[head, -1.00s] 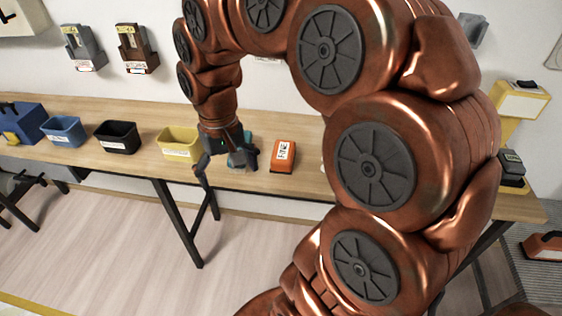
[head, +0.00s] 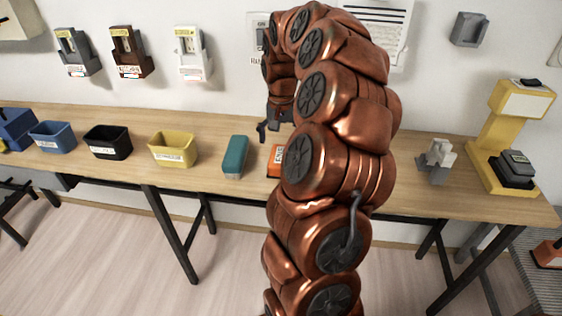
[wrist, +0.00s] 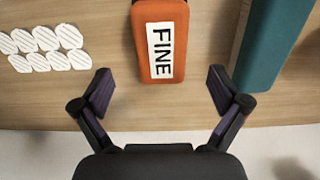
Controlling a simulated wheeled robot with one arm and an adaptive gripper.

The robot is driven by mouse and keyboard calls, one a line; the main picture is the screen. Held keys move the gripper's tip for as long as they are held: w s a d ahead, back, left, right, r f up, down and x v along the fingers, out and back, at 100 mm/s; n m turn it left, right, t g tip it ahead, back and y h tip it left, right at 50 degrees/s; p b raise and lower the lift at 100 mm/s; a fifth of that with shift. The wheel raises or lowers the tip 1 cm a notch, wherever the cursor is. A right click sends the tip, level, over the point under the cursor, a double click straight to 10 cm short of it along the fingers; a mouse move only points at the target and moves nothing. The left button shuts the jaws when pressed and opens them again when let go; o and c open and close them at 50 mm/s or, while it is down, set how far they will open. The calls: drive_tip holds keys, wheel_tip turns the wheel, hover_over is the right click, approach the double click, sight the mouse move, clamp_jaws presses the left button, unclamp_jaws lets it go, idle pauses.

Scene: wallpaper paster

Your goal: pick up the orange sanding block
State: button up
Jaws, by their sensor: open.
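The orange sanding block (wrist: 144,62) lies on the wooden table, with a white label reading "FINE" on it. In the head view its left part (head: 273,160) shows, and the rest is hidden behind my arm. In the wrist view it lies ahead of the space between my fingers, a little left of centre. My gripper (wrist: 158,90) is open and empty, its two fingers spread wider than the block. In the head view my gripper (head: 275,127) is above the table near the block, partly hidden by my arm.
A teal block (head: 235,156) lies close beside the orange one. Yellow (head: 173,150), black (head: 107,143) and blue (head: 53,138) bins stand left. Several white striped pads (wrist: 45,45) lie nearby in the wrist view. A grey holder (head: 437,160) and yellow stand (head: 495,140) are right.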

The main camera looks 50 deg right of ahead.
sight(281, 155)
drive_tip(key=shift+f+p, duration=0.4)
drive_tip(key=shift+f, duration=2.6)
drive_tip(key=shift+c, duration=0.2)
drive_tip(key=c, duration=1.3)
drive_tip(key=shift+r+b, duration=0.3)
drive_tip(key=shift+r, duration=1.3)
drive_tip(key=shift+s+a+r, duration=0.1)
drive_tip(key=shift+a+r, duration=0.05)
drive_tip(key=shift+r, duration=0.05)
drive_tip(key=s+a, duration=0.2)
drive_tip(key=s, duration=0.2)
drive_tip(key=s+a+r+b, duration=0.1)
drive_tip(key=s+a, duration=0.2)
drive_tip(key=s, duration=0.2)
drive_tip(key=s+a+b, duration=0.1)
drive_tip(key=s+a, duration=0.2)
drive_tip(key=s, duration=0.1)
drive_tip(key=shift+s+r, duration=0.25)
